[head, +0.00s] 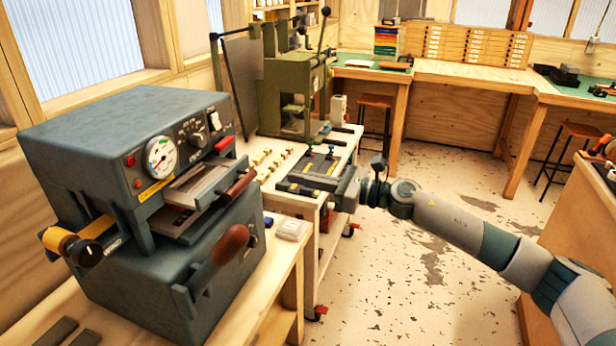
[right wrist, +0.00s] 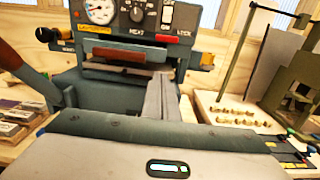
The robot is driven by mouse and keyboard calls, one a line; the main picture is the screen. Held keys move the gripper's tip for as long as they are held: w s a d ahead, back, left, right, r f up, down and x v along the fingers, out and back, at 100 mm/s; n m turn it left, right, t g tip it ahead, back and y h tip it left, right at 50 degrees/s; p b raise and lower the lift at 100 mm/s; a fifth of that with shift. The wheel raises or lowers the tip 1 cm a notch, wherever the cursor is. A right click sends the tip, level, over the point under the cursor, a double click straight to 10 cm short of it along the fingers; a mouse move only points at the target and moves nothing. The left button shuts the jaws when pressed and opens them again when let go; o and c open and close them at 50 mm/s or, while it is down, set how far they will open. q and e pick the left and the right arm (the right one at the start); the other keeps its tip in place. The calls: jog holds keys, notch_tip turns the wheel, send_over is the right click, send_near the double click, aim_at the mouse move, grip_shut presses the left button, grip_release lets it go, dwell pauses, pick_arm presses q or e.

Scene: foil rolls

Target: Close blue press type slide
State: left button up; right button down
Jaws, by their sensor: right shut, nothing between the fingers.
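The blue press (head: 130,130) stands on the bench at the left, with a gauge, knob and switch on its front. Its type slide (head: 200,185) sticks out of the front slot, with a brown wooden handle (head: 240,187) at its outer end. In the right wrist view the slide's handle (right wrist: 118,53) is ahead, beyond my fingers and left of them. My right gripper (head: 290,187) is shut and empty, to the right of the slide and apart from it. Its closed fingers (right wrist: 160,82) point towards the press. My left gripper is not in view.
A second brown-handled lever (head: 230,244) juts from the press below the slide. A green press (head: 292,95) stands on a wooden cart behind, with small brass pieces (head: 272,160) beside it. A small pale box (head: 292,228) sits on the bench.

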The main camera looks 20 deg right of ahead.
aim_at(247, 167)
jog(key=p+x, duration=0.4)
jog(key=x, duration=0.6)
jog(key=shift+r, duration=0.1)
jog(key=shift+w+a, duration=0.3)
jog(key=shift+a, duration=0.15)
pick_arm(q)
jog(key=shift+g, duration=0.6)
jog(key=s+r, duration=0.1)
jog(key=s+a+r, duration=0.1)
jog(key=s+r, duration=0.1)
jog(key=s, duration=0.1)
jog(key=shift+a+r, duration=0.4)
